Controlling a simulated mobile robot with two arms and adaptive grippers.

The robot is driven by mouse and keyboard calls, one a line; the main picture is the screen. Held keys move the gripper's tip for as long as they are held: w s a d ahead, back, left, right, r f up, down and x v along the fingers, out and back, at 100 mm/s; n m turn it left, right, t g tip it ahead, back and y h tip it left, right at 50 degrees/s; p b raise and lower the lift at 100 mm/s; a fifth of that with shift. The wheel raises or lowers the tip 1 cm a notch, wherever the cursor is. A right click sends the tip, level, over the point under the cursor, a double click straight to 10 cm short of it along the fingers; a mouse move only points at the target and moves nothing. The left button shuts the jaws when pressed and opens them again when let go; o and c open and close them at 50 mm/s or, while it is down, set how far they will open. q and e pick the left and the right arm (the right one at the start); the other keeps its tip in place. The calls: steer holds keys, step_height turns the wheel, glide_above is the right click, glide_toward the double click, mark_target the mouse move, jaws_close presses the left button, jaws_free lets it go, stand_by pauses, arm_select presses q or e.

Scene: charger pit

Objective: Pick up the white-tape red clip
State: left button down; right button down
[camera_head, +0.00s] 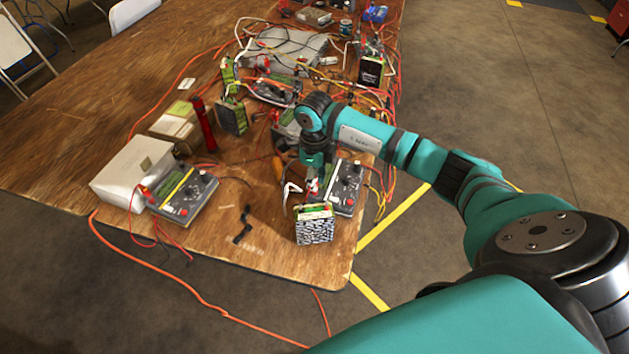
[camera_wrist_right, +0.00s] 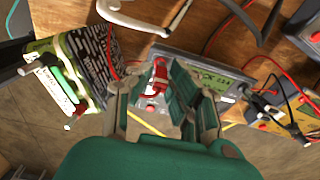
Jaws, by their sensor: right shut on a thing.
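The red clip (camera_wrist_right: 158,77) shows in the right wrist view between the fingertips, with a small pale patch near its top end. My right gripper (camera_wrist_right: 156,88) is shut on it, just over the edge of a grey charger with a green screen (camera_wrist_right: 218,78). In the head view my right gripper (camera_head: 313,178) points down at the left side of that charger (camera_head: 347,187). The clip is mostly hidden there by the gripper. My left gripper is not in view.
A black-and-white patterned battery pack (camera_head: 315,227) stands close to my right gripper, near the table's front corner. A second charger (camera_head: 187,195) and a white box (camera_head: 131,171) are at left. Cables tangle behind. A black piece (camera_head: 243,226) lies on otherwise clear wood.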

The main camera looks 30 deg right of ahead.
step_height(320, 180, up, 9)
steer(key=shift+b, duration=0.95)
steer(key=shift+r, duration=0.55)
steer(key=shift+r, duration=0.1)
steer(key=s+a+r+n, duration=0.2)
steer(key=s+r+n, duration=0.1)
steer(key=s, duration=0.6)
steer(key=shift+a+n, duration=0.35)
steer(key=shift+n, duration=0.45)
